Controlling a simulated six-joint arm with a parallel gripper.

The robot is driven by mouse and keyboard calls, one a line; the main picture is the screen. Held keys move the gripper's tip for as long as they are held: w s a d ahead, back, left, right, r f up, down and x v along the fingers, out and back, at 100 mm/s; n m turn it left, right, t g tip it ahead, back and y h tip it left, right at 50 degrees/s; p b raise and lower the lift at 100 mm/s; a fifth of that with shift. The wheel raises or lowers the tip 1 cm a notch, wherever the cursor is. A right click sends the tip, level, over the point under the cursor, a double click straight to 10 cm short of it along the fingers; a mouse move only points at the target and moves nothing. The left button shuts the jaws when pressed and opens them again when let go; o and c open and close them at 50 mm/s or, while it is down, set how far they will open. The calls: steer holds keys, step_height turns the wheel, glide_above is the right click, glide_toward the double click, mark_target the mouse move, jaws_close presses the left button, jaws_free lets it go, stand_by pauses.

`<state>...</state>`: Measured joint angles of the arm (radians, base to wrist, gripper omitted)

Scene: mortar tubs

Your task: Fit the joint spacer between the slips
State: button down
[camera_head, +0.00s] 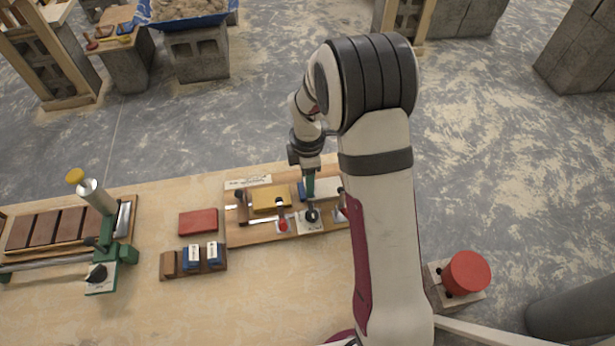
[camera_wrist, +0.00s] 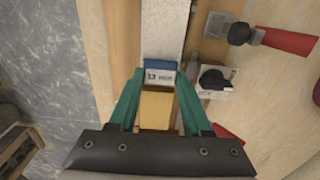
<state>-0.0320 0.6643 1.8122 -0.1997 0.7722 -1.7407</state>
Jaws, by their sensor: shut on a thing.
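A yellow slip (camera_head: 270,198) and a pale grey slip (camera_head: 326,188) lie on the wooden fixture board (camera_head: 250,236). They also show in the wrist view, the yellow slip (camera_wrist: 156,110) nearer the palm and the pale slip (camera_wrist: 164,28) beyond. My gripper (camera_wrist: 160,80) is shut on the blue joint spacer (camera_wrist: 160,66), which carries a white label too small to read surely. The spacer (camera_head: 301,190) is in line between the two slips. I cannot tell whether it is fully seated or touches both. My fingers hide its sides.
A red-handled clamp (camera_head: 283,222) and a black knob on a white plate (camera_head: 312,216) sit along the board's near side. A small rack (camera_head: 222,266) holds two blue spacers. A red block (camera_head: 198,222) lies left. A green-and-silver tool (camera_head: 105,245) stands farther left.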

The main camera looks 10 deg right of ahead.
steer(key=shift+f, duration=0.1)
jaws_free()
steer(key=shift+r, duration=3.5)
